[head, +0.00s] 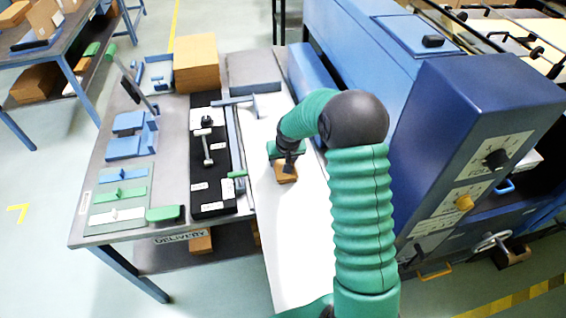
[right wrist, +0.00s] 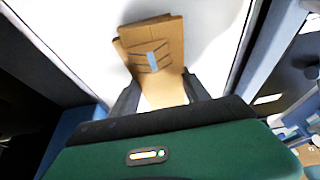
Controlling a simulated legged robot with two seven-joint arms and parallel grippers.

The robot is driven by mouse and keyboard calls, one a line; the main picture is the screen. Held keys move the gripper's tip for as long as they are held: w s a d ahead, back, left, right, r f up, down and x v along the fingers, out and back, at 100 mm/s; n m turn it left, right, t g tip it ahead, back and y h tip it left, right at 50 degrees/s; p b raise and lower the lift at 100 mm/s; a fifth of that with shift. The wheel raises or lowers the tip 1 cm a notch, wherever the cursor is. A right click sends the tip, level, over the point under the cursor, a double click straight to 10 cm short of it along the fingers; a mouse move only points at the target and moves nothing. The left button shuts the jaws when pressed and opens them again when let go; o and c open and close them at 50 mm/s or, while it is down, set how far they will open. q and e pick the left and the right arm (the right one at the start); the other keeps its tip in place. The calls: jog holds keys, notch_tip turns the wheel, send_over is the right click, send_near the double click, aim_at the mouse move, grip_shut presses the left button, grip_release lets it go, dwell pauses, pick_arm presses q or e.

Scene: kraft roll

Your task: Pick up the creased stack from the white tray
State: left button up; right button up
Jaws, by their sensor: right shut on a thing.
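The creased stack (head: 287,177) is a small brown kraft pile over the long white tray (head: 295,235), below my right gripper (head: 286,163) in the head view. In the right wrist view the stack (right wrist: 152,48) shows dark crease lines and a small blue patch on top. The dark fingers of my right gripper (right wrist: 160,92) are on either side of the stack's near end, shut on it. A shadow lies on the white surface beside the stack; I cannot tell whether the stack touches the tray. My left gripper is not in view.
A blue machine (head: 450,140) with dials stands close to the right of the tray. On the left, a grey table (head: 165,170) bears a black panel (head: 211,190), blue blocks (head: 124,148) and a brown stack (head: 196,65). The near part of the tray is bare.

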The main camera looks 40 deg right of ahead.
jog(key=shift+d, duration=0.1)
jog(key=c, duration=0.7)
jog(key=shift+c, duration=0.2)
